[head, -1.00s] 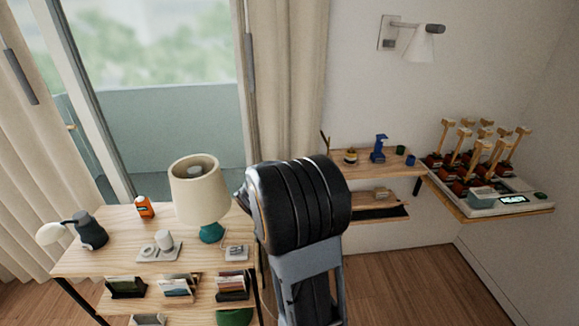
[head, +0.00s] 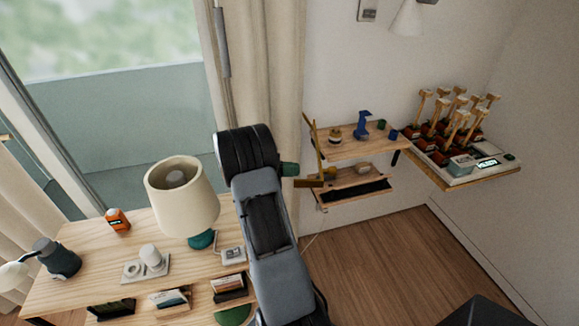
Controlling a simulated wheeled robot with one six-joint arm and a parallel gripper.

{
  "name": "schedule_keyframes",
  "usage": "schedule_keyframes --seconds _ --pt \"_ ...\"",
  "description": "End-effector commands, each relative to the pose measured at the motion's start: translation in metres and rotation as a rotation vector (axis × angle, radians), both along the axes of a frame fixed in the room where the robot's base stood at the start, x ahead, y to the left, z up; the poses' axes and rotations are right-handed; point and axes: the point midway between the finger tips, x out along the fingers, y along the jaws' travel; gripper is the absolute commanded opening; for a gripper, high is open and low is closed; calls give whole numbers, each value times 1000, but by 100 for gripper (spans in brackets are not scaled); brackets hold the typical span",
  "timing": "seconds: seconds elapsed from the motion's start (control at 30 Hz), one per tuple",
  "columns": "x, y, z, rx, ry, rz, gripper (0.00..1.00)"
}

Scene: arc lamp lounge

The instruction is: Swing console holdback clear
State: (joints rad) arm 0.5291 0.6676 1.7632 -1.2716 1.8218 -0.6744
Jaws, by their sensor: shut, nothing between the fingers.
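A thin brass-coloured bar (head: 313,143) stands upright at the left end of the wall shelves, beside the curtain. A short brass-brown crosspiece (head: 309,183) shows near its foot. This looks like the holdback, though I cannot be sure. A small green block (head: 290,169) shows between my arm and the crosspiece; I cannot tell what it belongs to. My arm rises in the middle of the head view, in front of the curtain. Its thick dark joint hides what lies behind. I cannot make out my gripper's fingers, nor any contact with the bar.
The upper shelf (head: 345,150) holds a blue stand (head: 362,125) and small cups. A corner shelf (head: 462,182) carries several wooden-handled tools. A table (head: 85,270) with a cream lamp (head: 182,195) stands left of my arm. The wooden floor (head: 380,250) is clear at right.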

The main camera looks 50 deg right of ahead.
Motion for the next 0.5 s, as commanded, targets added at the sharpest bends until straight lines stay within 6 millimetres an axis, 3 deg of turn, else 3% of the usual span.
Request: schedule_keyframes --seconds 0.23,0.5 --pt "-31 -23 2 1 1 -4 0" --pt "-47 -35 0 0 -1 -2 0"
